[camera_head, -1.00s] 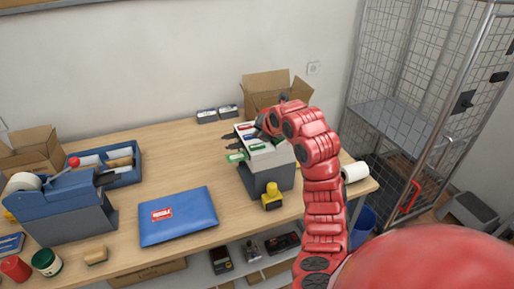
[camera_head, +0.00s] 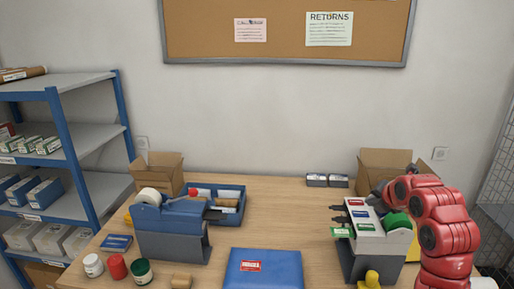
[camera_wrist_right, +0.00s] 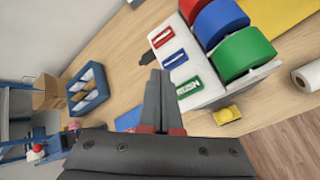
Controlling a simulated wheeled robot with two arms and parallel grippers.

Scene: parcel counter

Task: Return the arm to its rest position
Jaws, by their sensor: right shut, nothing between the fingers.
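My right arm, red and segmented, comes in from the right edge in the head view and bends over the label dispenser. My right gripper (camera_head: 378,194) is a dark shape above the far part of the dispenser, partly hidden by the arm. In the right wrist view its two dark fingers (camera_wrist_right: 158,78) are together with nothing between them. The grey dispenser (camera_head: 362,262) has red, blue and green labels on its front; the wrist view shows its red, blue and green rolls (camera_wrist_right: 243,54). Whether the fingers touch it I cannot tell. My left gripper is not in view.
A cardboard box (camera_head: 383,160) stands behind the arm. A yellow object (camera_head: 370,281) is in front of the dispenser. A blue mailer (camera_head: 264,270) lies mid-table; a tape dispenser (camera_head: 170,245) and blue tray (camera_head: 232,216) are further left. Blue-framed shelves (camera_head: 70,150) stand left.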

